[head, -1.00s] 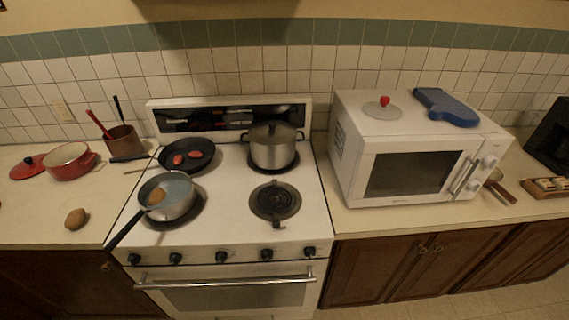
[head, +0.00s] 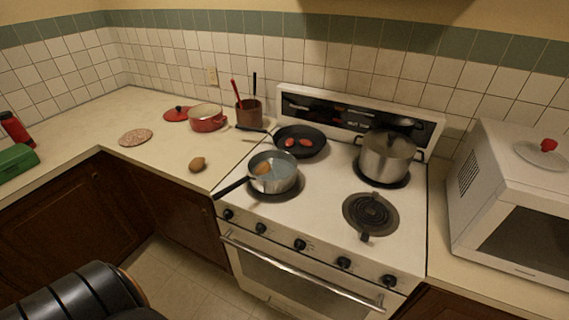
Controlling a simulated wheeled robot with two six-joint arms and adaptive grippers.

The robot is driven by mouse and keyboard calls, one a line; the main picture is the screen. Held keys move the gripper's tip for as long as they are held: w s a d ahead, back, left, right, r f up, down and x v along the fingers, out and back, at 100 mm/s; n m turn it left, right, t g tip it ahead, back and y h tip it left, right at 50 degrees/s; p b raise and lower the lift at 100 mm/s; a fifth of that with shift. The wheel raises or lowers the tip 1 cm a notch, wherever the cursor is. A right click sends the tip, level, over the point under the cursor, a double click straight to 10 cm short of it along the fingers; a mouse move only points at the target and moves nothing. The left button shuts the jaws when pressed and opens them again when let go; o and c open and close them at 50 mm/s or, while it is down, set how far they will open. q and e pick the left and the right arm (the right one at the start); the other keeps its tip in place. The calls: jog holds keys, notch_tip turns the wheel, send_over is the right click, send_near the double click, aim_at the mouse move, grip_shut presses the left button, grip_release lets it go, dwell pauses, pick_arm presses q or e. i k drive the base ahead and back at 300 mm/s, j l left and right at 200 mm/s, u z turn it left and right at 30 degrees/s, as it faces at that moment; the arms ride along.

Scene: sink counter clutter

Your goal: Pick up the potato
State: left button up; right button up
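A brown potato (head: 197,164) lies on the counter left of the stove, near the front edge. A second brown, potato-like item (head: 262,168) sits in the grey saucepan (head: 287,183) on the stove's front left burner. A black ribbed part at the bottom left looks like part of my own arm. No gripper fingers show in the head view, so neither gripper is in view.
A red pot (head: 207,121), a red lid (head: 176,113), a utensil holder (head: 249,113) and a round speckled mat (head: 135,137) stand behind the potato. The saucepan handle (head: 232,187) juts toward the counter. A microwave (head: 520,215) stands right. The counter around the potato is clear.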

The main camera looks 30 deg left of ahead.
aim_at(197, 165)
jog(key=u, duration=1.75)
